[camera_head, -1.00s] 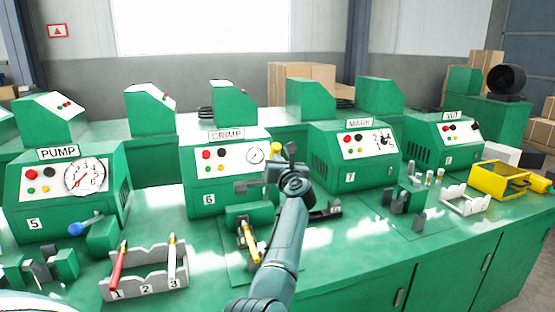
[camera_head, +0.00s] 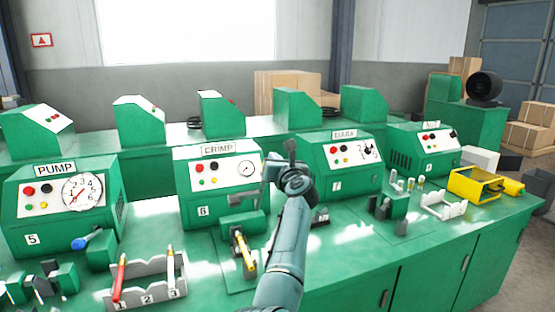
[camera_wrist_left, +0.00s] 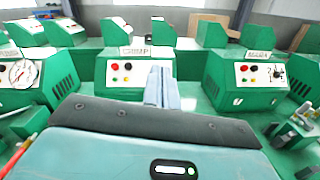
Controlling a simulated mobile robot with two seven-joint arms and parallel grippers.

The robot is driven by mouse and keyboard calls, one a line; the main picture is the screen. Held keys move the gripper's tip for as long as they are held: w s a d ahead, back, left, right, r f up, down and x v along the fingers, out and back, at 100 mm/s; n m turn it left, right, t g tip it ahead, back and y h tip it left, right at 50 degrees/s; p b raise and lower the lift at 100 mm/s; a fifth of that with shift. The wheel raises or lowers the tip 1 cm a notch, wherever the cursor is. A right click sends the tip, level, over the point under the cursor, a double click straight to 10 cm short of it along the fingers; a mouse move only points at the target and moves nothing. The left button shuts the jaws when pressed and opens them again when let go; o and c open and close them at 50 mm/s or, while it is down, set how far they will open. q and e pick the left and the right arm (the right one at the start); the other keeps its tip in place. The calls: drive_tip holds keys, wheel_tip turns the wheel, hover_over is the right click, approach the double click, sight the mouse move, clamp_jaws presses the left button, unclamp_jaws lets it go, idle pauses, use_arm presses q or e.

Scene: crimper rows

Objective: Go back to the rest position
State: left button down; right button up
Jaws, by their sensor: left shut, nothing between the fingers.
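My left arm rises from the bottom middle of the head view. Its gripper (camera_head: 291,152) points up and away in front of the gap between the CRIMP machine (camera_head: 222,198) and the MARK machine (camera_head: 340,164). In the left wrist view the gripper's fingers (camera_wrist_left: 161,88) are together with nothing between them. The fingers stand in front of the right part of the CRIMP machine, which also shows in the left wrist view (camera_wrist_left: 115,78). My right gripper is in neither view.
A grey rack (camera_head: 148,294) with numbered slots holds red and yellow-white tools at front left. A yellow-handled tool (camera_head: 243,250) sits in the fixture before the CRIMP machine. The PUMP machine (camera_head: 50,228) is at left. A yellow bin (camera_head: 478,184) stands at right.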

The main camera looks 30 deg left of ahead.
use_arm(q)
drive_tip(key=s+d+f+m+t+h, duration=0.2)
drive_tip(key=s+d+f+m+h, duration=0.2)
drive_tip(key=s+f+m, duration=0.5)
drive_tip(key=s+d+f+m+t+h, duration=0.2)
drive_tip(key=d+f+m+h, duration=0.25)
drive_tip(key=f+m, duration=0.55)
drive_tip(key=s+d+f+m+t+h, duration=0.1)
drive_tip(key=s+d+f+m+h, duration=0.4)
drive_tip(key=m, duration=0.8)
drive_tip(key=s+d+f+m+g+h, duration=0.1)
drive_tip(key=s+d+f+m+g, duration=0.1)
drive_tip(key=s, duration=0.7)
drive_tip(key=s+d+f+m+g+h, duration=0.1)
drive_tip(key=s+d+f+m+g, duration=0.2)
drive_tip(key=s+f+m, duration=0.4)
drive_tip(key=s+d+f+m+g+h, duration=0.1)
drive_tip(key=s+d+f+m, duration=0.3)
drive_tip(key=s, duration=0.6)
wheel_tip(320, 180, down, 2)
drive_tip(key=shift+s+d+f+m+g, duration=0.25)
drive_tip(key=shift+s+d+m+g, duration=0.15)
drive_tip(key=shift+g, duration=0.4)
